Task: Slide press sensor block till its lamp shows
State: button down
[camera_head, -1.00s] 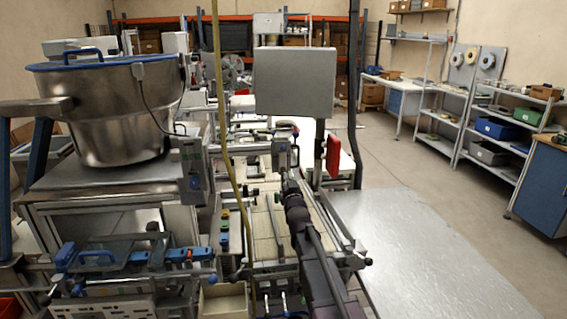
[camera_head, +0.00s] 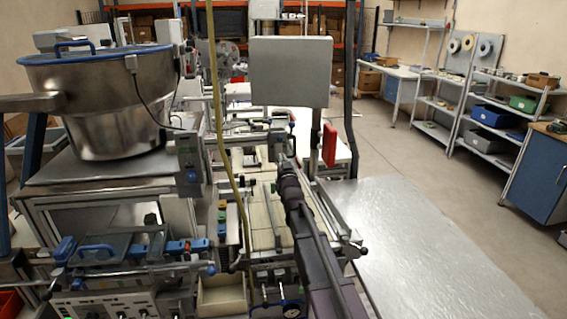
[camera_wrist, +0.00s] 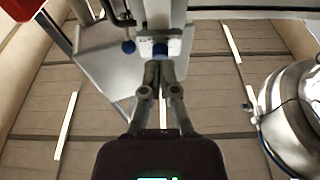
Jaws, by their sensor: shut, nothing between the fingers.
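My gripper (camera_wrist: 160,66) shows in the wrist view with its two fingers together and nothing between them. A grey block with a blue part (camera_wrist: 160,49) is straight ahead of the fingertips, on a grey upright; it may be the sensor block. I cannot tell whether the fingertips touch it. I see no lit lamp on it. In the head view my dark arm reaches forward over the machine, and my gripper (camera_head: 283,160) is small at its far end, near a grey fitting. The block cannot be made out clearly there.
A steel bowl with a blue rim (camera_head: 105,105) stands at the left. A grey panel (camera_head: 290,75) and a red box (camera_head: 329,145) are close beyond my arm. A yellow hose (camera_head: 217,110) hangs left of it. A bare metal plate (camera_head: 400,240) lies to the right.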

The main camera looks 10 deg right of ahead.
aim_at(279, 152)
jog(key=p+x, duration=0.1)
jog(key=x, duration=0.5)
jog(key=shift+w+r, duration=0.15)
jog(key=shift+w, duration=0.1)
jog(key=shift+f+b, duration=0.3)
jog(key=shift+f, duration=0.2)
jog(key=shift+s+f+b, duration=0.15)
jog(key=shift+f+b, duration=0.65)
jog(key=shift+s+f+b, duration=0.1)
jog(key=shift+f+b, duration=0.7)
jog(key=shift+s+f+b, duration=0.2)
jog(key=shift+f+b, duration=0.35)
jog(key=shift+b, duration=0.05)
jog(key=shift+r, duration=0.15)
